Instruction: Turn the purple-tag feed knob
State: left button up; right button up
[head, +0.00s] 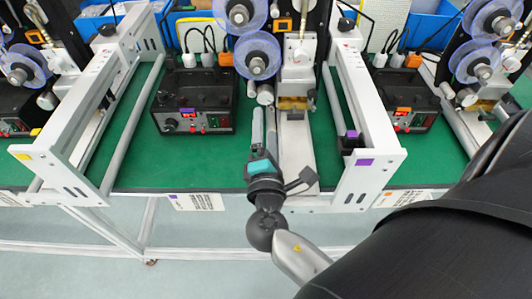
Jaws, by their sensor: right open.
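A black control box (195,108) with a small purple tag (187,111) stands on the green mat at centre left. A black knob (170,124) is on its front, left of red switches. The end of the white frame to the right carries another purple tag (365,162), with a black part with a purple top (352,134) beside it. My right gripper (264,112) is open, its fingers pointing away from me over the mat. It is right of the control box and apart from its knob. My left gripper is not in view.
White frames (95,95) with rails stand on both sides of the box. Blue-rimmed reels (257,55) and a metal unit (298,75) stand behind my gripper. An orange-tagged box (405,95) is at right. Green mat (150,165) is clear before the purple-tagged box.

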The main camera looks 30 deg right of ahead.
jog(key=v, duration=0.6)
jog(key=shift+s+a, duration=0.2)
jog(key=shift+s, duration=0.1)
dwell(0.7)
